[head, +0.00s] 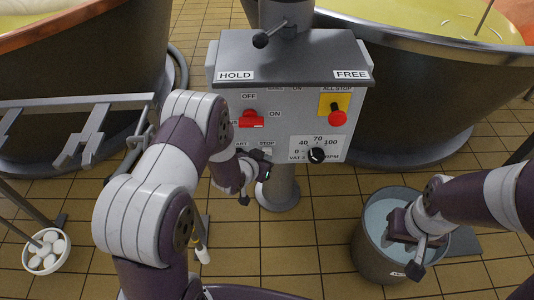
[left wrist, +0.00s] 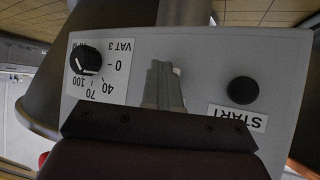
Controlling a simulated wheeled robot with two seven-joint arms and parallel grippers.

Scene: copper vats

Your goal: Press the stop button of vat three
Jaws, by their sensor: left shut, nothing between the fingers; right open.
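The grey control box (head: 300,110) of vat three stands on a post. Its dial plate (left wrist: 103,68) reads VAT 3 in the left wrist view, upside down. The STOP label (head: 267,144) is at the box's lower left, beside the partly covered START label. The black start button (left wrist: 242,90) shows beside its label (left wrist: 238,118). My left gripper (left wrist: 163,70) is shut and empty, pointing at the panel between the start button and the speed dial (left wrist: 87,59). It hides the stop button, so I cannot tell whether it touches it. My right gripper (head: 414,252) is open over a bucket.
A red OFF/ON switch (head: 251,119) and a red ALL STOP button (head: 337,117) on yellow sit higher on the panel. A hood with a lever (head: 262,40) tops the box. The bucket (head: 373,252) holds pale liquid. A bowl of white balls (head: 47,250) is at lower left. Large vats (head: 420,90) flank the box.

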